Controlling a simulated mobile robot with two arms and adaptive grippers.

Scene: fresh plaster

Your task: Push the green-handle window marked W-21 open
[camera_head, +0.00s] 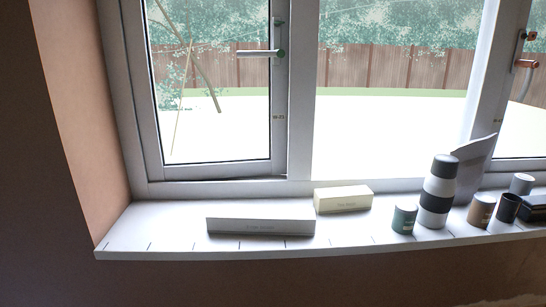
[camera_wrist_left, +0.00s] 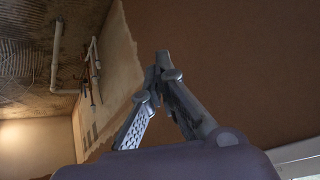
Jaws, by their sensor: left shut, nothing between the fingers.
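The left window sash (camera_head: 279,90) has a handle (camera_head: 258,53) with a green end at its pivot. The handle's lever lies level, pointing left across the glass. A small label (camera_head: 279,119) sits lower on the same stile; it is too small to read surely. The sash looks flush with its frame. My left gripper (camera_wrist_left: 164,72) shows in the left wrist view, its fingers closed together at the tips and empty, with a brown wall behind. No gripper shows in the head view, and the window is not in the wrist view.
To the right stand a green can (camera_head: 404,219), a striped bottle (camera_head: 437,192) and several cups. The right window has an orange-red handle (camera_head: 527,64). The sill's left end is clear.

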